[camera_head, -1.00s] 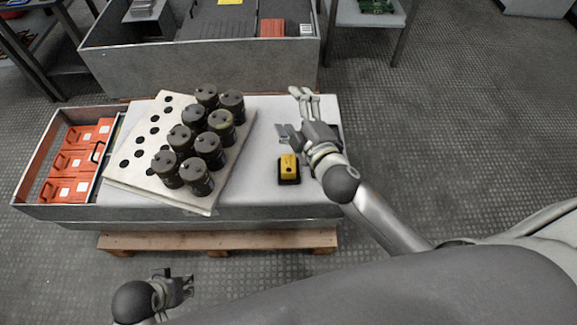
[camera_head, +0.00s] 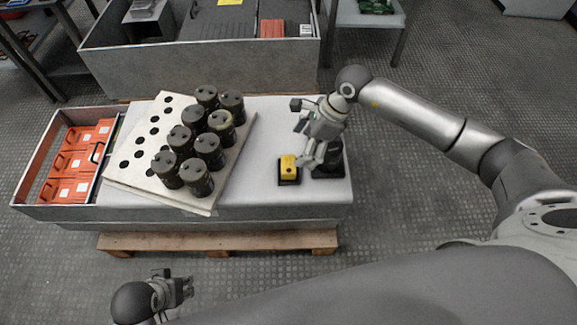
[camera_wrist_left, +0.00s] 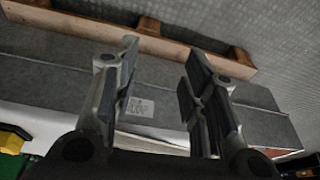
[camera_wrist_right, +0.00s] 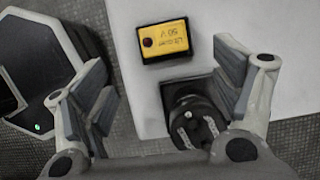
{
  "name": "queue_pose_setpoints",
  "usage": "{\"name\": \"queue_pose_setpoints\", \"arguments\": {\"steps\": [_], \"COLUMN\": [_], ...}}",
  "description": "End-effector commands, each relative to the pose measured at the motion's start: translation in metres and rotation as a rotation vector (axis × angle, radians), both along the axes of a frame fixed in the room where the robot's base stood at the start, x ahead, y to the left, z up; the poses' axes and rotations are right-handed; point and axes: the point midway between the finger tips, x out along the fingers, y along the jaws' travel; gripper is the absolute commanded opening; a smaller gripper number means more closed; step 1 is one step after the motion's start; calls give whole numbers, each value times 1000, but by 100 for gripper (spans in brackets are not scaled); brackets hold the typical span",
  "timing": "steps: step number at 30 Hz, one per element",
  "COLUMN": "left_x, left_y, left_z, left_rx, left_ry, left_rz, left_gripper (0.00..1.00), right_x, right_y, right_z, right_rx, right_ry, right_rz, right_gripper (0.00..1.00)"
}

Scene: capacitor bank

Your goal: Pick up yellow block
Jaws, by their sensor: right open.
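The yellow block (camera_head: 288,168) lies on a black base on the right part of the white table, label side up. My right gripper (camera_head: 312,162) points down beside the block's right side in the head view. In its wrist view the right gripper (camera_wrist_right: 165,92) is open, with nothing gripped. My left gripper (camera_head: 182,290) is low in front of the table; its wrist view shows the left gripper (camera_wrist_left: 162,70) open and empty.
A black round object (camera_wrist_right: 192,118) stands close to the yellow block, in view between my right fingers. Several dark cylinders (camera_head: 208,148) stand on a tilted perforated board (camera_head: 128,172) to the left. Orange boxes (camera_head: 75,163) sit in a tray farther left. White tabletop (camera_head: 255,185) is clear between.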

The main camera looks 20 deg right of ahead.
Motion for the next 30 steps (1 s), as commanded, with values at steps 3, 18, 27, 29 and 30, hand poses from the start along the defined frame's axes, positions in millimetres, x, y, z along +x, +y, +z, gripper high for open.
{"name": "queue_pose_setpoints", "arguments": {"steps": [3,18,27,29,30], "left_x": [-1,-8,-15,-16,-16], "left_y": [0,2,3,3,4], "left_z": [8,46,66,67,67], "left_rx": [0,-1,0,0,0], "left_ry": [-6,-27,-36,-36,-36], "left_rz": [1,3,5,5,5], "left_gripper": [40,40,40,40,40], "right_x": [1,11,16,16,16], "right_y": [3,27,38,39,39], "right_z": [-18,-70,-97,-97,-97], "right_rx": [-15,-10,-12,-12,-12], "right_ry": [5,5,3,3,3], "right_rz": [7,4,3,4,4], "right_gripper": [84,84,84,84,84]}}
